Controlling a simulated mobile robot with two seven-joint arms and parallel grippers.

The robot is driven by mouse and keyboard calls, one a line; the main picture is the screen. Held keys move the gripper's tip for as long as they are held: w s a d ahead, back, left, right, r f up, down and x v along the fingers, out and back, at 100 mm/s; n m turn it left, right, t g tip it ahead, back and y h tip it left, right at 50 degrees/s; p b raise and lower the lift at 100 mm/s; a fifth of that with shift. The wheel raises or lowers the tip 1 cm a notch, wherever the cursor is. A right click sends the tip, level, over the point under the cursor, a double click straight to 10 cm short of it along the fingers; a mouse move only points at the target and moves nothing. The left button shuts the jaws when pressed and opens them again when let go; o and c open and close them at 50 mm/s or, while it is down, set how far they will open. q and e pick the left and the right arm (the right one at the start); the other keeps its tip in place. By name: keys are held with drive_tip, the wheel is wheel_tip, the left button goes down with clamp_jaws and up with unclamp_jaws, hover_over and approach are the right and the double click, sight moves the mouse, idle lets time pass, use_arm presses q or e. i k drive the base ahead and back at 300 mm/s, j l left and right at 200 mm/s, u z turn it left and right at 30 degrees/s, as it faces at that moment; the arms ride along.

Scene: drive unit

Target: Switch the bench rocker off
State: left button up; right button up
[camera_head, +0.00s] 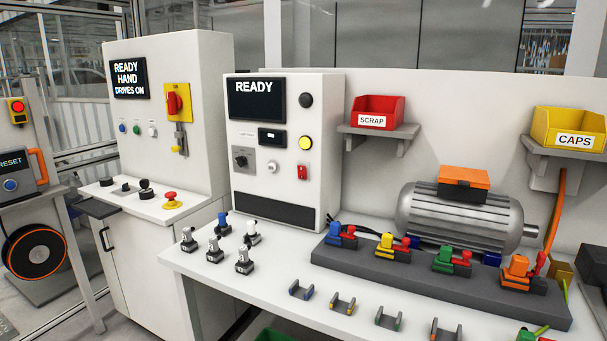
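A small red rocker switch (302,172) sits on the front of the white control box (252,188) on the bench. It is at the lower right of the panel, below a round yellow button (305,143). It is too small to tell which way it is tipped. The screen (256,99) at the top of the box reads READY. Nothing covers the rocker. Neither of my grippers is in view.
Several small connectors (214,250) stand on the bench (260,285) before the box. A dark rail (420,275) with coloured connectors and a grey motor (418,210) are to the right. A red SCRAP bin (390,106) stands on a shelf. Another cabinet (205,90) stands left.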

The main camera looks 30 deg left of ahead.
sight(302, 173)
drive_tip(key=i+j, duration=0.2)
drive_tip(key=j, duration=0.2)
drive_tip(key=i+j, duration=0.2)
drive_tip(key=j, duration=0.15)
drive_tip(key=i+j, duration=0.2)
drive_tip(key=j, duration=0.2)
drive_tip(key=i+j, duration=0.2)
drive_tip(key=j, duration=0.2)
drive_tip(key=k+u, duration=0.05)
